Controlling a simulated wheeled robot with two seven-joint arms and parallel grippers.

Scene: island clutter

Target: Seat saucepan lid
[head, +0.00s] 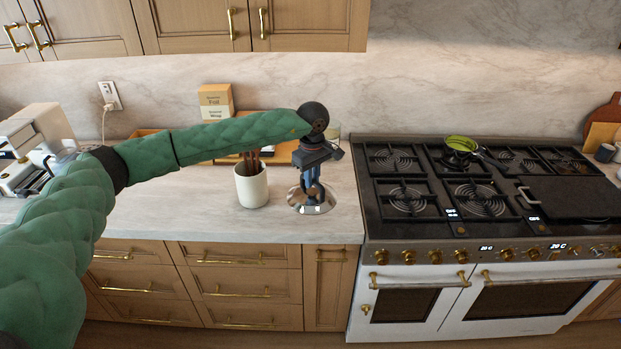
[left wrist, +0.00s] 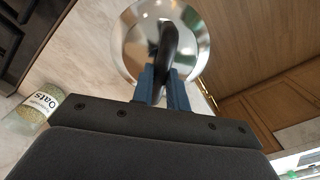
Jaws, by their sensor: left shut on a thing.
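The saucepan lid (head: 297,200) is a shiny round metal disc at the right end of the counter, left of the stove. My left gripper (head: 312,188) points down and is shut on its handle. In the left wrist view the lid (left wrist: 130,45) fills the top middle, and its dark arched handle (left wrist: 168,45) sits between the blue fingers (left wrist: 165,88). Whether the lid touches the counter is hard to tell. A small pan with a green inside (head: 461,143) sits on a back burner of the stove. My right gripper is not in view.
A white crock with wooden utensils (head: 251,187) stands just left of the lid. The black stove (head: 430,225) with raised grates is to the right. An oats jar (left wrist: 38,108) shows in the left wrist view. The front counter (head: 170,222) is clear.

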